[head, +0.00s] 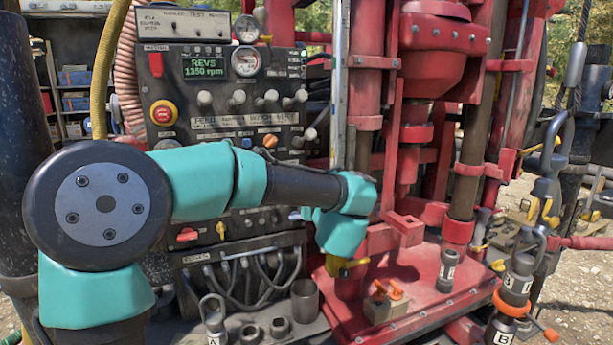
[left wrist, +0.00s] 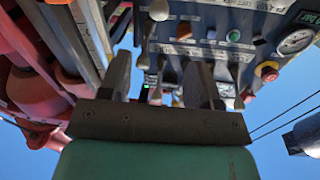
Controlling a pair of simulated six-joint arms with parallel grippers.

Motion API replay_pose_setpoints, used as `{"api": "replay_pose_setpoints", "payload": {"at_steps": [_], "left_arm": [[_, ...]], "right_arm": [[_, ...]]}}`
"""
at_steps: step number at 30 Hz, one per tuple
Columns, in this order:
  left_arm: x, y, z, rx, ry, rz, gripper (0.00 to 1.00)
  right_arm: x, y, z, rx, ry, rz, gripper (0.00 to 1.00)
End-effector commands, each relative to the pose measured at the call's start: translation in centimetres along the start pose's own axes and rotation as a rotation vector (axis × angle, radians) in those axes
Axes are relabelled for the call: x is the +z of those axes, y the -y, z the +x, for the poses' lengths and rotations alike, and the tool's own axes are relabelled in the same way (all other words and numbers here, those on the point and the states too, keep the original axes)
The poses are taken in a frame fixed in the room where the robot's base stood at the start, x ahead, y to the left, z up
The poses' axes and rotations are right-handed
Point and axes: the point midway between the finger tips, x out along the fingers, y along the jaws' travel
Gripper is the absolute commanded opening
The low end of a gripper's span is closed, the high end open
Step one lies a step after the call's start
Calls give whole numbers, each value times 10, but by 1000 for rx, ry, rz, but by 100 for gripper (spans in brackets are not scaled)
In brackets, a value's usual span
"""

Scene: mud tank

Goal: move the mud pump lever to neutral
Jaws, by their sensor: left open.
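The control panel (head: 232,110) carries a row of pale-knobbed levers (head: 238,98), with further levers (head: 310,134) lower right. An orange knob (head: 270,141) sits among them. The labels are too small to read, so I cannot tell which is the mud pump lever. My left arm crosses in front of the panel's lower part, and its gripper is hidden in the head view. In the left wrist view my left gripper (left wrist: 158,64) is open, its fingers pointing toward the panel. Pale lever knobs (left wrist: 159,11) show beyond and between the fingers; contact cannot be told. My right gripper is not in view.
A red emergency button (head: 163,112) and a display (head: 206,67) reading 1350 rpm are on the panel. Red drill machinery (head: 435,60) stands close right of the panel. A lower panel has a red knob (head: 187,234) and cables. Metal shackles stand at the front.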

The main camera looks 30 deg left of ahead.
Motion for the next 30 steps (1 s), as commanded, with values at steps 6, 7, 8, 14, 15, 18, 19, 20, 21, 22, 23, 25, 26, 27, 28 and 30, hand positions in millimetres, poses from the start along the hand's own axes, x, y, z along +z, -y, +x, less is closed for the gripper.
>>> {"api": "replay_pose_setpoints", "payload": {"at_steps": [6,7,8,14,15,18,19,20,21,22,23,25,26,27,28,30], "left_arm": [[1,-1,3,2,0,0,57],[1,-1,5,2,0,0,57],[1,-1,6,2,0,0,57],[1,0,29,0,0,1,57],[1,0,36,-1,0,2,57],[2,0,53,-1,0,1,57],[1,0,58,-1,0,1,57],[2,0,63,0,0,1,57],[1,0,70,-1,0,0,57],[2,-1,75,0,1,1,57],[2,-1,80,0,1,1,57],[2,0,92,0,0,0,57],[1,0,97,0,0,0,57],[2,-1,104,0,0,1,57],[2,-1,109,0,-1,1,57],[2,0,121,0,-1,2,57]], "right_arm": [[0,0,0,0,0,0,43],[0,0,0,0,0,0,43],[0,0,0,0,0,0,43],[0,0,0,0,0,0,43],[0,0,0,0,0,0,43],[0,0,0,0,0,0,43],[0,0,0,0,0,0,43],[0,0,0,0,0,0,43],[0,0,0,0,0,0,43],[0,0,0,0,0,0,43],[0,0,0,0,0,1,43],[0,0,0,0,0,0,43],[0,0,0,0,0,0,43],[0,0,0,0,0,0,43],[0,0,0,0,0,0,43],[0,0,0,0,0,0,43]]}}
